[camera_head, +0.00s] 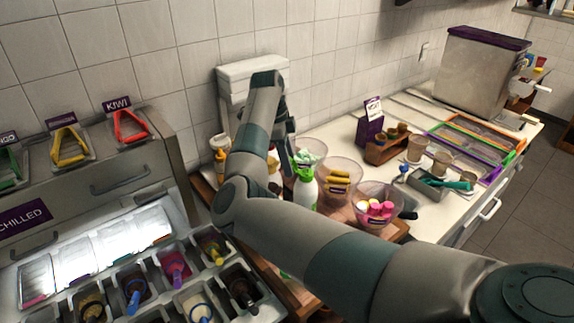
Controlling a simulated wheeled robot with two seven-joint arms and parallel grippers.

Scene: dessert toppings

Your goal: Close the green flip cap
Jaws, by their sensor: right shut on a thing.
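A white bottle (304,193) with a green flip cap (303,173) stands upright among the bowls on the wooden tray. My right arm reaches in from the lower right, bends at the elbow and rises over the bottles. My left gripper is out of the picture.
Clear bowls with yellow pieces (340,180) and pink and white pieces (377,207) stand to the right of the bottle. An orange-topped bottle (219,155) is left of my forearm. A bin of colored-handled tools (175,268) is in front.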

